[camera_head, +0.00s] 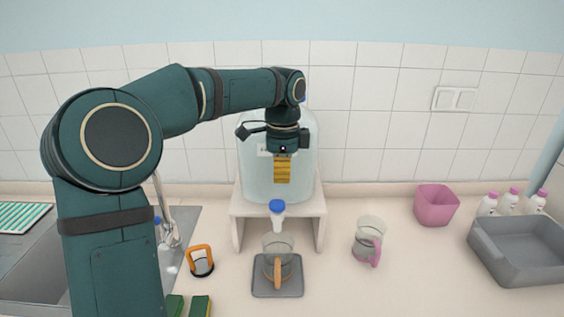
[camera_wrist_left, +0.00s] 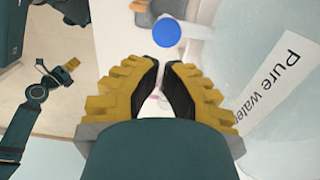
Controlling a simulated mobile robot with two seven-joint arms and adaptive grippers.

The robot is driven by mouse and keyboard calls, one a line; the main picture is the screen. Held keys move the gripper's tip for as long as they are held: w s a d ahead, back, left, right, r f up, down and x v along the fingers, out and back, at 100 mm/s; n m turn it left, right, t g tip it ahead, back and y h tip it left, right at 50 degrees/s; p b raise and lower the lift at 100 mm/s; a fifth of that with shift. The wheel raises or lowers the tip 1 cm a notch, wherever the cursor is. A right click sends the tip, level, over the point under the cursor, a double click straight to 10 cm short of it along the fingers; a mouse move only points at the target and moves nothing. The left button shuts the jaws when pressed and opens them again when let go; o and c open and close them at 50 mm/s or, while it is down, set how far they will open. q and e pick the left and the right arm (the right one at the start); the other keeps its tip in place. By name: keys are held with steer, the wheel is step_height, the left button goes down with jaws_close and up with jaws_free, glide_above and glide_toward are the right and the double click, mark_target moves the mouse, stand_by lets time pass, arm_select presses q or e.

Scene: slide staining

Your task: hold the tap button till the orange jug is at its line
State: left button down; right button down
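The orange jug (camera_head: 278,243), clear with an orange handle, stands upright on a grey square pad under the tap spout. I cannot make out a water level or its line. The tap's round blue button (camera_head: 277,206) is at the front of the large clear water container (camera_head: 248,165); it also shows in the left wrist view (camera_wrist_left: 167,32). My left gripper (camera_head: 282,181) is above the button, in front of the container, apart from the button. Its yellow fingers are nearly together and empty (camera_wrist_left: 162,66). My right gripper (camera_wrist_left: 67,68) shows small in the left wrist view; its opening is unclear.
The container sits on a white stand (camera_head: 237,208). A pink-handled jug (camera_head: 369,232), pink bin (camera_head: 435,205), several white bottles (camera_head: 508,203) and a grey tray (camera_head: 525,262) are to the right. A sink (camera_head: 35,268) and an orange-handled item (camera_head: 201,263) are at left.

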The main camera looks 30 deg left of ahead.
mark_target(281, 206)
arm_select(q)
step_height(281, 206, down, 8)
steer(key=shift+s+r+b, duration=0.1)
steer(key=shift+r+b, duration=0.05)
steer(key=shift+b, duration=0.35)
